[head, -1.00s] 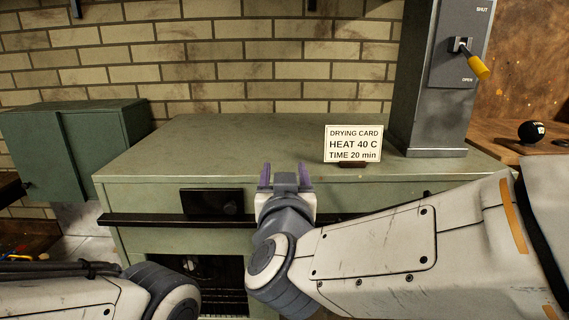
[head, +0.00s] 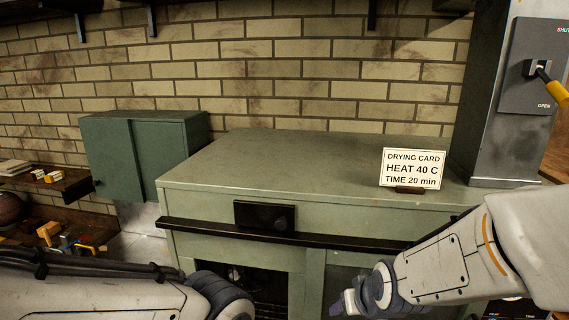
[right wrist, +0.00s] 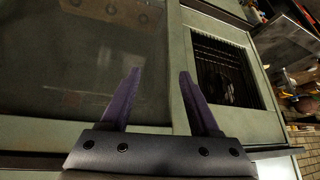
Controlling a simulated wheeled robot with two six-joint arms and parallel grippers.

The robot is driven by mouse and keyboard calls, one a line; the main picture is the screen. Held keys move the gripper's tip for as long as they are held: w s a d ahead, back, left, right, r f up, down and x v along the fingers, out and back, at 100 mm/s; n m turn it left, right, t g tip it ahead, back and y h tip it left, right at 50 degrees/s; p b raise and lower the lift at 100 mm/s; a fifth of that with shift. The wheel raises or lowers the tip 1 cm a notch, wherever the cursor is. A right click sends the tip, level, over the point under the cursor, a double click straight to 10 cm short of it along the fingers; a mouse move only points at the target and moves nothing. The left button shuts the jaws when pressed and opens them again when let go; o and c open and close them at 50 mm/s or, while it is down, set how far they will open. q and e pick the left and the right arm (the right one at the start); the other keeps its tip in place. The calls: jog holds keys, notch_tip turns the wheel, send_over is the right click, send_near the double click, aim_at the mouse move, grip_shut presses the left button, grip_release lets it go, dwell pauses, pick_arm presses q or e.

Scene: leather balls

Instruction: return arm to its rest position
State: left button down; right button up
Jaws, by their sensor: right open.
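My right arm comes in from the right in the head view, with its gripper end (head: 345,305) low in front of the green cabinet (head: 300,165). In the right wrist view my right gripper (right wrist: 158,85) shows two purple fingers spread apart with nothing between them. Behind the fingers are the cabinet's front, a dark glass panel (right wrist: 80,60) and an opening with a wire rack (right wrist: 225,70). My left arm lies at the lower left of the head view; its gripper is out of view.
A drying card (head: 413,168) reading HEAT 40 C, TIME 20 min stands on the cabinet top. A grey column with a yellow-handled lever (head: 550,85) stands at the right. A black bar (head: 290,235) juts along the cabinet front. A small green cupboard (head: 140,155) and cluttered shelves (head: 50,190) are at the left.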

jog(key=s+d+f+g+h, duration=0.1)
jog(key=s+d+f+g, duration=0.35)
jog(key=s, duration=0.25)
jog(key=s+a+f+n+g+b, duration=0.2)
jog(key=s+a+f+n+b, duration=0.4)
jog(key=s+a+f+b, duration=0.6)
jog(key=shift+s+a+f+y+b, duration=0.4)
jog(key=shift+s+a+b, duration=0.1)
jog(key=shift+b, duration=2.85)
